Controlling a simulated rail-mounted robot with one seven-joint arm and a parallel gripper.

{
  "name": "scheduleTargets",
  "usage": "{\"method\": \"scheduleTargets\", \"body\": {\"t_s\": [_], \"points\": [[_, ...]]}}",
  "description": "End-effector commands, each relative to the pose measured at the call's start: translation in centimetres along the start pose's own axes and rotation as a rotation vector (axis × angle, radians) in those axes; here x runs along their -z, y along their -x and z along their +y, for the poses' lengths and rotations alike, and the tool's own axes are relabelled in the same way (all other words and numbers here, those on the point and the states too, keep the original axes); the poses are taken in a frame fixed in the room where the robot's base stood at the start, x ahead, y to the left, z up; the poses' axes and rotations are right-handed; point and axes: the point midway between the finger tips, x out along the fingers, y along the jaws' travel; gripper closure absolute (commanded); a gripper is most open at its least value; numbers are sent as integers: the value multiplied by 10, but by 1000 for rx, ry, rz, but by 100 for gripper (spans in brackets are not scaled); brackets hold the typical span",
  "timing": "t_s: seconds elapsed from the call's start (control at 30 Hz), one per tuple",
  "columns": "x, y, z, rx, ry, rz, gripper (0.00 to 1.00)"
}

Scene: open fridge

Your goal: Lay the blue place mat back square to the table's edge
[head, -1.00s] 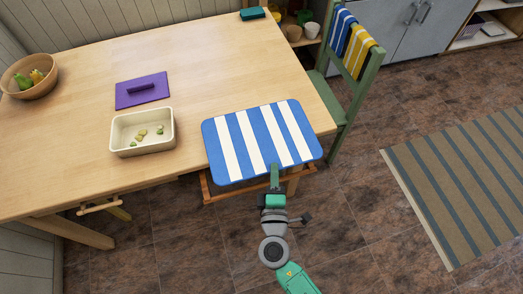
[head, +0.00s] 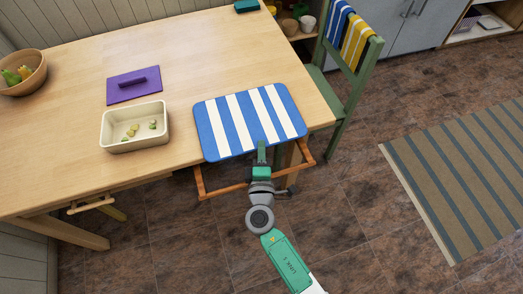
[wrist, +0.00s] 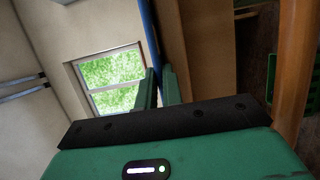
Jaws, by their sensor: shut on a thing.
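The blue place mat (head: 240,125), with white stripes, lies flat at the front right of the wooden table (head: 75,142). Its front edge runs roughly along the table's front edge, at or slightly past it; the exact overhang is hard to tell. My gripper (head: 261,147) is shut on the middle of the mat's front edge, reaching in from the front of the table. In the wrist view the mat shows edge-on as a thin blue strip (wrist: 150,40) running down between the green fingers of my gripper (wrist: 159,85).
A cream tub (head: 136,141) with food pieces and a purple mat (head: 118,90) with a dark bar lie left of the mat. A fruit bowl (head: 30,82) is far left. A green chair (head: 345,100) stands at the right; a brown wooden frame (head: 225,189) is below the front edge.

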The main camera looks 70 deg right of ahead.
Motion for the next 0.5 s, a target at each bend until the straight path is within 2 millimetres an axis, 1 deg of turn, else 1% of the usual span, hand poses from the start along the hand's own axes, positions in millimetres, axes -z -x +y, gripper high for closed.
{"method": "scheduleTargets", "body": {"t_s": [0.1,0.13,0.2,0.23,0.5], "points": [[0,0,-4,-1,0,0,100],[0,0,-4,0,0,0,88],[0,0,-3,0,0,0,74],[0,0,-3,0,0,0,70],[0,0,-1,0,1,0,70]]}}
